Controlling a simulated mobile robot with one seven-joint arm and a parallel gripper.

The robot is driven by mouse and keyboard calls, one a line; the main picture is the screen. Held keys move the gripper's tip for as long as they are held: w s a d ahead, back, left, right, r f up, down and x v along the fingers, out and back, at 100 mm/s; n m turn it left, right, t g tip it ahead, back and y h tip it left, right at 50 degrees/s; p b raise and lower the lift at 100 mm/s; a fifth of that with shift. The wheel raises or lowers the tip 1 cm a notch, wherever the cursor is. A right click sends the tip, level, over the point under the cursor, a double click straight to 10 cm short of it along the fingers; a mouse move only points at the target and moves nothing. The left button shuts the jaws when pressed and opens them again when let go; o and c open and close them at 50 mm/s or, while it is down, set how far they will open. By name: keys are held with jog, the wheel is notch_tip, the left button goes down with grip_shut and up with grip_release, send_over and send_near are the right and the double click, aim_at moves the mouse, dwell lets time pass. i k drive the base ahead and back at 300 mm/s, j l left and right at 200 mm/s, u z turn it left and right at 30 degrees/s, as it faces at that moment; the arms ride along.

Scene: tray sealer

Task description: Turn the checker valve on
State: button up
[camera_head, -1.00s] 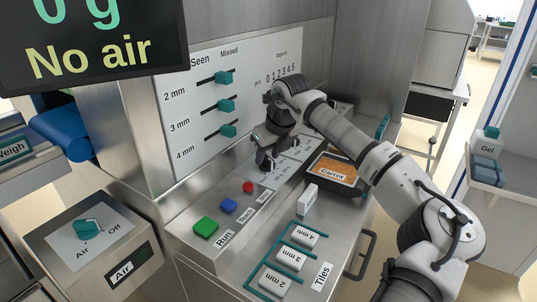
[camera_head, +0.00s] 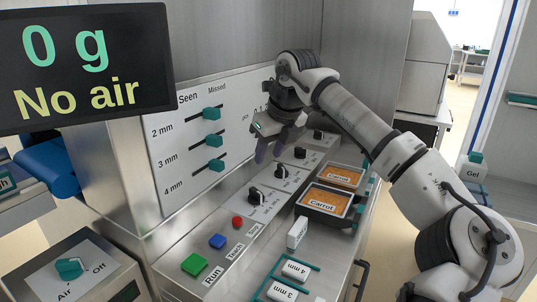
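The air valve is a teal knob (camera_head: 69,268) on a white plate marked "Air" and "Off", on top of a metal box (camera_head: 112,268) at the lower left. I cannot tell exactly which way the knob points. The screen (camera_head: 85,60) above reads "0 g" and "No air". My gripper (camera_head: 271,146) is far to the right of the valve, above the back of the control panel. Its two fingers point down and look apart, with nothing visible between them. It is not touching the valve.
Green, blue and red buttons (camera_head: 217,241) and several black dials (camera_head: 254,195) lie on the panel between gripper and valve. A slider board (camera_head: 205,140) stands behind. Carrot trays (camera_head: 325,200) and tile blocks (camera_head: 296,270) are at the right.

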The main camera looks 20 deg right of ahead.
aim_at(69, 270)
jog(key=k, duration=1)
